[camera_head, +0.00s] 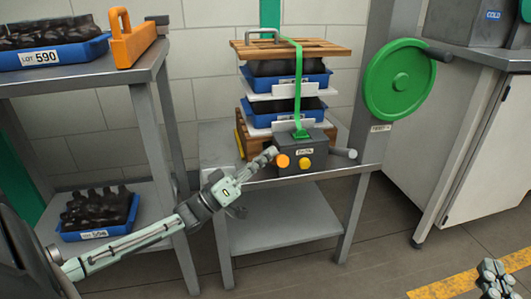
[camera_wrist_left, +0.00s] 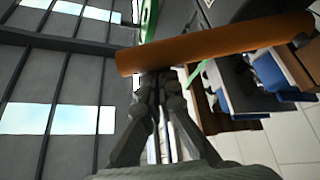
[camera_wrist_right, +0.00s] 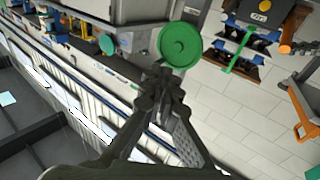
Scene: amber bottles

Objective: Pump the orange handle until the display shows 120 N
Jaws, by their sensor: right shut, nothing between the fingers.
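A dark box (camera_head: 310,146) with a small display (camera_head: 304,150) sits at the front of the strapped stack. Its digits are too small to read. An orange handle (camera_head: 282,160) sticks out from its front left, beside a yellow round knob (camera_head: 305,163). In the left wrist view the handle (camera_wrist_left: 215,45) is a long bar crossing above my fingers. My left gripper (camera_head: 268,156) is shut, its tips at the handle, not around it; I cannot tell whether they touch. My right gripper (camera_head: 490,270) is shut and empty, low at the right, away from the box.
A green strap (camera_head: 299,85) runs over blue trays and a wooden top (camera_head: 300,47). A grey lever (camera_head: 343,153) sticks out right of the box. A green wheel (camera_head: 400,80) stands on a post. A shelf with trays (camera_head: 80,57) is left; a cabinet (camera_head: 470,150) is right.

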